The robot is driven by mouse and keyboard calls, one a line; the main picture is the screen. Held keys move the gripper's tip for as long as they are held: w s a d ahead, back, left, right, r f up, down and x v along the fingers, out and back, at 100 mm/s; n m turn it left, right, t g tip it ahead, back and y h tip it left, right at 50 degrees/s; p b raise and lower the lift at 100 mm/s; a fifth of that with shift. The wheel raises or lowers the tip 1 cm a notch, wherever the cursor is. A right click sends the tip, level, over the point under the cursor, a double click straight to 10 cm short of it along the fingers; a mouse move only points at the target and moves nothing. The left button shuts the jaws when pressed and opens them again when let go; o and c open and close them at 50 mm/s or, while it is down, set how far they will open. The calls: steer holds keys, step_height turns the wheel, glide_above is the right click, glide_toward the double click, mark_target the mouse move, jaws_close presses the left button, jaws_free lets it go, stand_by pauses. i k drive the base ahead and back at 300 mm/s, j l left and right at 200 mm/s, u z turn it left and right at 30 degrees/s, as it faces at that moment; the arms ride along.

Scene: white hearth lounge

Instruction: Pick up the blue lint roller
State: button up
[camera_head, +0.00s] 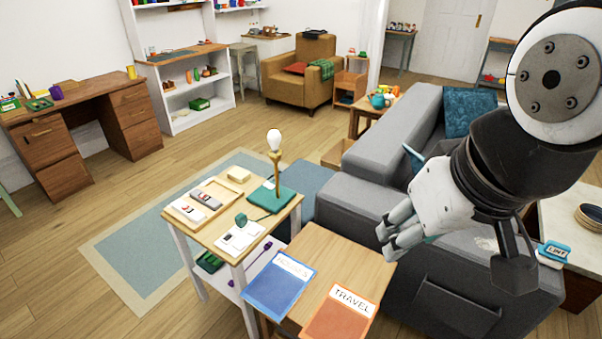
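A small blue item with a white label that seems to read "LINT" (555,250) lies at the near left edge of a pale-topped table at the right. It looks like the lint roller; its full shape is hard to make out. My gripper (387,243) hangs over the front of the grey sofa, well to the left of the blue item and apart from it. Its fingertips point down and left. I see nothing held between them, but their gap is too small to judge. Part of my arm passes above the blue item.
The pale-topped table (570,222) also holds stacked bowls (589,216). The grey sofa (352,200) stands left of it. Blue and orange folders (338,318) lie on a wooden table (325,258) below my gripper. A side table (215,225) holds a lamp (275,160). Floor at left is open.

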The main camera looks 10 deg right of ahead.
mark_target(554, 254)
steer(key=i+l+z, duration=0.1)
steer(key=l+z, duration=0.2)
steer(key=i+l+z, duration=0.1)
steer(key=l+z, duration=0.15)
steer(key=z, duration=0.35)
steer(key=k+j+z, duration=0.15)
steer(key=z, duration=0.25)
steer(key=k+j+z, duration=0.2)
steer(key=z, duration=0.2)
